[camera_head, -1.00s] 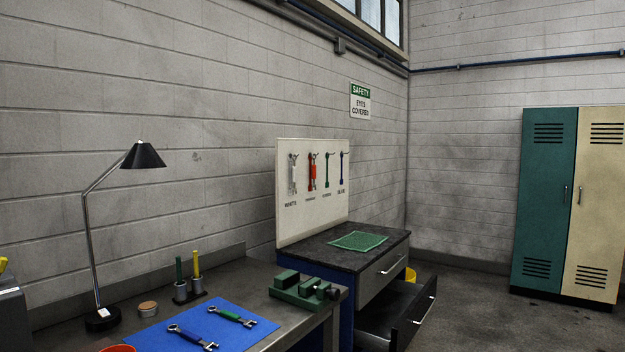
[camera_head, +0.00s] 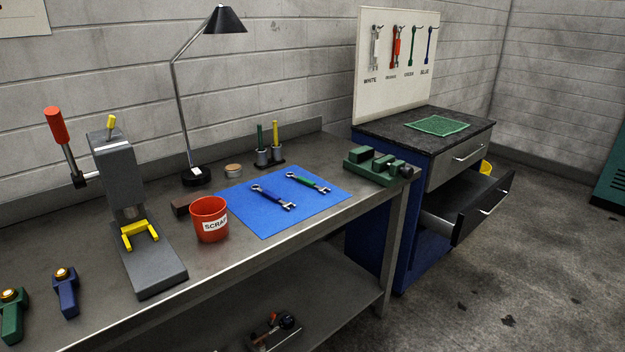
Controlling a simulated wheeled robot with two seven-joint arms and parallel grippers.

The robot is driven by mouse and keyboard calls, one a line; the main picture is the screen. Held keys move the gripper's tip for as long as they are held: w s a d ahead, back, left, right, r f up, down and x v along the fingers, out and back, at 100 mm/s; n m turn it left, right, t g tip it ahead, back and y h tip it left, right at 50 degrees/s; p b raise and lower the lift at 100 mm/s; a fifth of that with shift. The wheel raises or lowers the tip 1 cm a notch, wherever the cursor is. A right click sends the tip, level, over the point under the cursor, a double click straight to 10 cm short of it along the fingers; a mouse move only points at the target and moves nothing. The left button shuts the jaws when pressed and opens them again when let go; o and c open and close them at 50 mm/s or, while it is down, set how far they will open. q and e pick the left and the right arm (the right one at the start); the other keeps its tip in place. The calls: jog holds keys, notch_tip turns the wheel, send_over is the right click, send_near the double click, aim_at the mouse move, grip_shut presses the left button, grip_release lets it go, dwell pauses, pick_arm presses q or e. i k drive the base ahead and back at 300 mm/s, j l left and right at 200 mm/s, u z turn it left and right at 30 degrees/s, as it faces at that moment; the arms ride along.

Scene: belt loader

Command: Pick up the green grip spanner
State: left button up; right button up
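The green grip spanner (camera_head: 309,182) lies flat on a blue mat (camera_head: 262,216) on the metal workbench. A spanner with a blue grip (camera_head: 270,196) lies beside it on the mat, to its left and a little nearer. The two spanners are apart. Neither of my grippers shows in the head view.
A red scrap cup (camera_head: 209,221) stands at the mat's left edge. A grey press (camera_head: 130,190) with a red-handled lever is further left. A green vise (camera_head: 375,168) sits right of the mat. A lamp (camera_head: 196,174) stands behind. A drawer (camera_head: 470,207) is open at right.

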aim_at(311, 184)
jog(key=i+l+u, duration=0.1)
jog(key=u, duration=0.85)
jog(key=i+l+u, duration=0.25)
jog(key=l, duration=0.25)
jog(key=i+l+u, duration=0.1)
jog(key=l+u, duration=0.2)
jog(key=l, duration=0.2)
jog(key=i+l+u, duration=0.1)
jog(key=l+u, duration=0.15)
jog(key=l, duration=0.3)
jog(key=l+u, duration=0.25)
jog(key=l, duration=0.3)
jog(key=i, duration=0.05)
